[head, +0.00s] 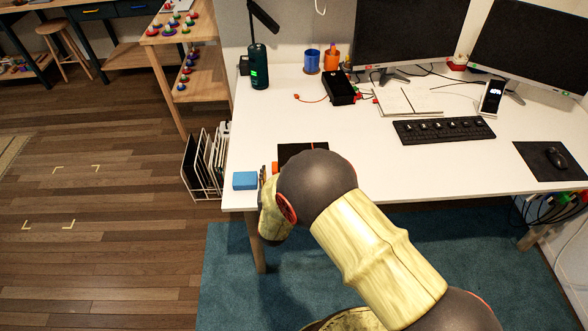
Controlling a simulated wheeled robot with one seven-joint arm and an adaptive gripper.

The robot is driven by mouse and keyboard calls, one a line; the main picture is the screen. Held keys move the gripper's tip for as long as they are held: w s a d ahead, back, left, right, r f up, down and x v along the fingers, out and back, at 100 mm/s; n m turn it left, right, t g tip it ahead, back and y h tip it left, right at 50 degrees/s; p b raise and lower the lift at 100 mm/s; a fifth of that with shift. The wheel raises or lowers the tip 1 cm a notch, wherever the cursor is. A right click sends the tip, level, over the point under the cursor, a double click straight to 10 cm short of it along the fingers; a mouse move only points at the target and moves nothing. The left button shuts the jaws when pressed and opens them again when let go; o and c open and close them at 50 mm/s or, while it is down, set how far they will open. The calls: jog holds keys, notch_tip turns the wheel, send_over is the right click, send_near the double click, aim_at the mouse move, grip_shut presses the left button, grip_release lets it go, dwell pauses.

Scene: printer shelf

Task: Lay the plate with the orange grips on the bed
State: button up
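A flat black plate (302,148) shows on the white desk near its front left edge, partly hidden behind my arm. A small orange piece (275,167) shows at its left, beside my wrist; I cannot tell whether it is a grip of this plate. My gripper (263,173) is at the desk's front left edge, between the blue block and the orange piece. It is mostly hidden by my own arm, so I cannot see whether it is open or holds anything. I cannot make out a printer or its bed in this view.
A blue block (245,181) lies just left of my gripper on the desk (360,155). A dark green cylinder (259,66), cups, a black box (339,88), keyboard (444,130) and monitors stand farther back. A white rack (205,162) stands on the floor at left.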

aim_at(275, 163)
jog(key=b+x, duration=0.1)
jog(key=x, duration=0.1)
jog(key=b+x, duration=0.1)
jog(key=x, duration=0.1)
jog(key=shift+w+d, duration=0.2)
jog(key=shift+w, duration=0.2)
jog(key=shift+r, duration=0.1)
jog(key=shift+c, duration=0.8)
jog(key=c, duration=0.7)
grip_shut()
